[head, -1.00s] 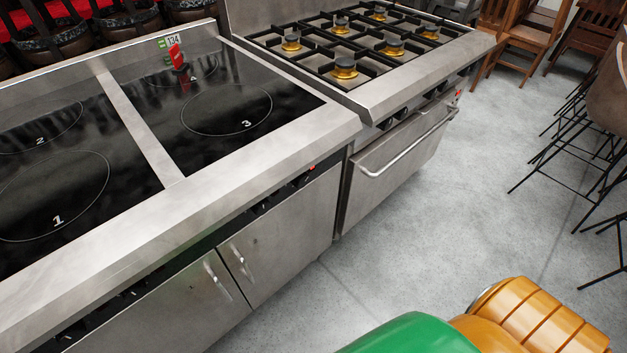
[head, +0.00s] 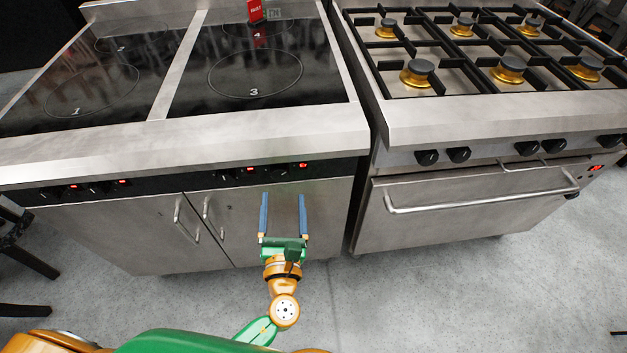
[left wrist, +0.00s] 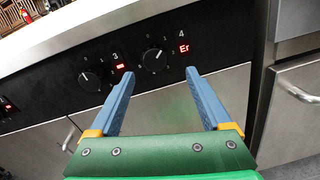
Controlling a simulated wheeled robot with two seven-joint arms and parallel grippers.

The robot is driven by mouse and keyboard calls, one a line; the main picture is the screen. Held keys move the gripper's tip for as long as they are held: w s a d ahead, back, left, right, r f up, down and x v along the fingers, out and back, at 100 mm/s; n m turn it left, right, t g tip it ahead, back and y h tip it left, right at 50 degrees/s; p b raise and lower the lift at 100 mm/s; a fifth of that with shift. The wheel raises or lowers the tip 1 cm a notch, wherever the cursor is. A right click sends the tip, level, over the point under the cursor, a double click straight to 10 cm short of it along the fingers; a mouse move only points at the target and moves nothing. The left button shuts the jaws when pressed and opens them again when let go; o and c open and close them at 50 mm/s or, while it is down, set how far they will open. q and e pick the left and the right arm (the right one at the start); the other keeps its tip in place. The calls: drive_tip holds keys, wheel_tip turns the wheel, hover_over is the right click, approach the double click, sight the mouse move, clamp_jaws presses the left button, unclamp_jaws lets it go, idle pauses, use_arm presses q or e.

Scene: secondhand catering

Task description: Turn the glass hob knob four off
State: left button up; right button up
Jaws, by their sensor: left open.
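The glass hob (head: 250,135) has a black control strip along its front. Knob four (left wrist: 155,60) is a black dial at the strip's right end in the left wrist view, beside a "4" and a red display (left wrist: 184,48) reading "Er". Its white pointer mark leans to the upper right. In the head view, knob four (head: 281,168) is small and dark. My left gripper (head: 283,197) is open and empty, below and in front of knob four. In the left wrist view its blue fingers (left wrist: 159,76) point at the strip, apart from the knob. My right gripper is not in view.
Knob three (left wrist: 90,81) and its lit display are just left of knob four. Cabinet doors with handles (head: 213,220) lie below the strip. A gas range (head: 470,200) with an oven handle stands to the right across a narrow gap. Grey floor is free in front.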

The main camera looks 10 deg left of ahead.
sight(280, 178)
use_arm(q)
drive_tip(key=x, duration=0.3)
drive_tip(key=a+x, duration=0.1)
drive_tip(key=x, duration=0.2)
drive_tip(key=shift+a, duration=0.15)
drive_tip(key=shift+w, duration=0.3)
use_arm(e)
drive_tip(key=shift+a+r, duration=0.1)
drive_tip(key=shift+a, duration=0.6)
use_arm(q)
clamp_jaws()
drive_tip(key=shift+f+n+b, duration=0.15)
drive_tip(key=shift+n+b, duration=0.65)
drive_tip(key=shift+n, duration=0.25)
drive_tip(key=shift+f+n+b, duration=0.15)
drive_tip(key=shift+n+b, duration=0.6)
drive_tip(key=shift+n, duration=0.3)
drive_tip(key=n+b, duration=0.2)
drive_tip(key=n, duration=0.1)
drive_tip(key=shift+d+r+n+b, duration=0.1)
drive_tip(key=shift+n+b, duration=0.3)
drive_tip(key=shift+n, duration=0.3)
drive_tip(key=shift+d+r+n+b, duration=0.1)
drive_tip(key=shift+n+b, duration=0.3)
drive_tip(key=shift+n, duration=0.3)
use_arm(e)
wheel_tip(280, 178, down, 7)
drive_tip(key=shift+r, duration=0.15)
